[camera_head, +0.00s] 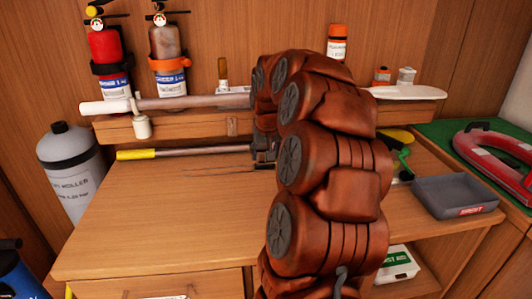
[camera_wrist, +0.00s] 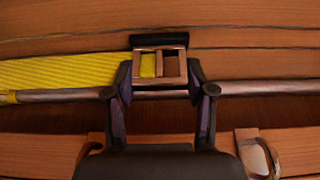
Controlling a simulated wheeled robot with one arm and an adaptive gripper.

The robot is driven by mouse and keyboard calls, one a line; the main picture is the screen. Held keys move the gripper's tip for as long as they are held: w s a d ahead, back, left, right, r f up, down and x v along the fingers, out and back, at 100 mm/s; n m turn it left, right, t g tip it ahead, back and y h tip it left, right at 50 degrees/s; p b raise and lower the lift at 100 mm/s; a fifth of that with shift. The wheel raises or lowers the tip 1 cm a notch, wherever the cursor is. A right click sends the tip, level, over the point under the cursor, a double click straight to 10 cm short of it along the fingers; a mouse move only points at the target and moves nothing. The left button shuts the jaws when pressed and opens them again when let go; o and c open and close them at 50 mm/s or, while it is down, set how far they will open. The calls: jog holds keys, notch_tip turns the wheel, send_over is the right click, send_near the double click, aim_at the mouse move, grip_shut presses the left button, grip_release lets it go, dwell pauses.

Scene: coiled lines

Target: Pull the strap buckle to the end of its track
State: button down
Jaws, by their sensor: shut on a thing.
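The strap buckle (camera_wrist: 174,66) is a brown rectangular frame with a bar across it, seen in the wrist view. A yellow strap (camera_wrist: 70,70) runs from it to the left, and yellow shows through its left opening. My gripper (camera_wrist: 160,72) is shut on the buckle, with one finger at each side. In the head view the rod (camera_head: 200,151) has a yellow left end and leads to my gripper (camera_head: 265,148). My arm hides the buckle and the rod's right part there.
A wooden bench top (camera_head: 130,215) lies below, largely clear at left. A grey tray (camera_head: 455,197) and a green mat (camera_head: 450,133) are at right. Two extinguishers (camera_head: 105,50) hang behind. A grey cylinder (camera_head: 75,170) stands at left, and a small white pot (camera_head: 141,126) hangs near the ledge.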

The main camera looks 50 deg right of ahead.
jog(key=w+a, duration=0.2)
jog(key=a, duration=0.1)
jog(key=shift+w, duration=0.25)
jog(key=shift+c, duration=1.9)
grip_release()
jog(key=v, duration=1.2)
